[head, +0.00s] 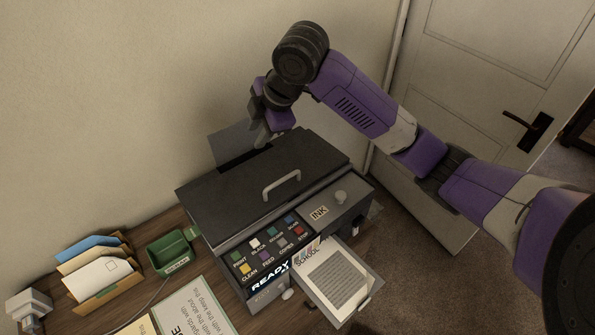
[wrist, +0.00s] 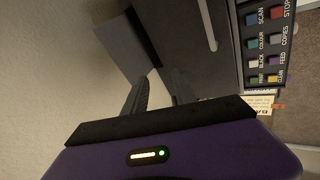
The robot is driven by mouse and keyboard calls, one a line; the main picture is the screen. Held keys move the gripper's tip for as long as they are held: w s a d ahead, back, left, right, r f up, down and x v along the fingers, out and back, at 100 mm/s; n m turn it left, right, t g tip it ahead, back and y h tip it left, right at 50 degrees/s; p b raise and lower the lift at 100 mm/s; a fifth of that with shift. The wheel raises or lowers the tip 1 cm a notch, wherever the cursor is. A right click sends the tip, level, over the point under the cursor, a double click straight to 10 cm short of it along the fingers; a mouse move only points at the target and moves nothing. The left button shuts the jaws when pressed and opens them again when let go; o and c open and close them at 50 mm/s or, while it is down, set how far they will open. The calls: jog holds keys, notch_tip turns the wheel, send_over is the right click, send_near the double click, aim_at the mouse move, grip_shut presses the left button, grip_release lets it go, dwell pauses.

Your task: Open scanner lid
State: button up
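The scanner (head: 225,220) is a dark grey machine on the desk. Its lid (head: 235,190) lies flat and closed on top, with a light grey bar handle (head: 282,185) near the front edge. The handle also shows in the wrist view (wrist: 208,25), near the top. My gripper (head: 262,135) is above the back edge of the scanner, behind the handle and apart from it. In the wrist view its two fingers (wrist: 160,80) are spread with nothing between them. In the head view the fingertips are partly hard to make out.
A button panel (head: 270,247) and an INK cover with a knob (head: 340,197) are at the scanner's front. A paper drawer (head: 372,292) sticks out below. A grey sheet (head: 228,143) stands at the back. A green tray (head: 172,252) and letter holder (head: 97,300) are left.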

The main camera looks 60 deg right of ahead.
aim_at(284, 178)
jog(key=s+f+n+g, duration=0.2)
jog(key=s+f+g, duration=0.2)
jog(key=s, duration=0.4)
jog(key=shift+w+d+f+p, duration=0.2)
jog(key=shift+w+f, duration=0.15)
jog(key=shift+f, duration=0.9)
jog(key=shift+w+d+f+p, duration=0.1)
jog(key=shift+w+d+f, duration=0.2)
jog(key=shift+f, duration=0.9)
jog(key=shift+w+d+f+p, duration=0.15)
jog(key=shift+w+f, duration=0.2)
jog(key=shift+f, duration=0.9)
grip_shut()
